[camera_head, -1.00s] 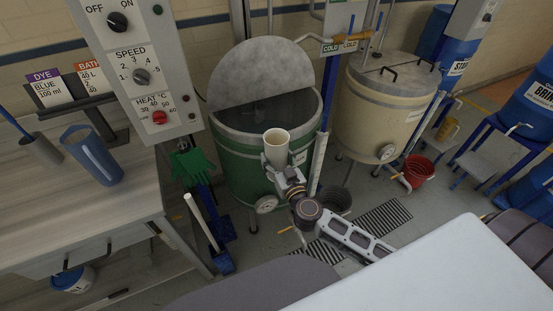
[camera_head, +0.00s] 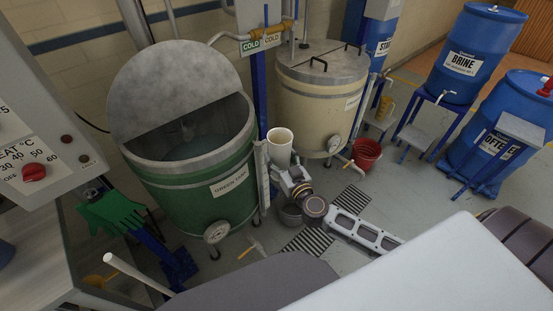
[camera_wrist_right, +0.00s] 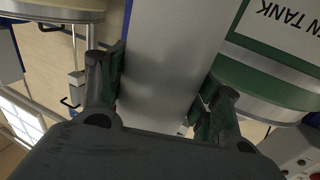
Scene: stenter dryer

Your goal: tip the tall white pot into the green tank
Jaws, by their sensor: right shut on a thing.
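The tall white pot (camera_head: 280,147) is upright in my right gripper (camera_head: 288,170), to the right of the green tank (camera_head: 205,203) in the head view. The gripper is shut around its side. In the right wrist view the pot (camera_wrist_right: 165,60) fills the space between the two fingers (camera_wrist_right: 160,100). The tank has its grey lid raised at the back, and dark liquid shows inside. The tank's labelled wall (camera_wrist_right: 265,85) also shows in the wrist view, at the right. My left gripper is not in view.
A cream tank (camera_head: 318,105) with a closed lid stands behind the pot. A red bucket (camera_head: 366,154) and blue barrels (camera_head: 470,50) stand to the right. The control panel (camera_head: 35,150) and green gloves (camera_head: 110,213) are at the left. A grey bucket (camera_head: 289,214) sits below my arm.

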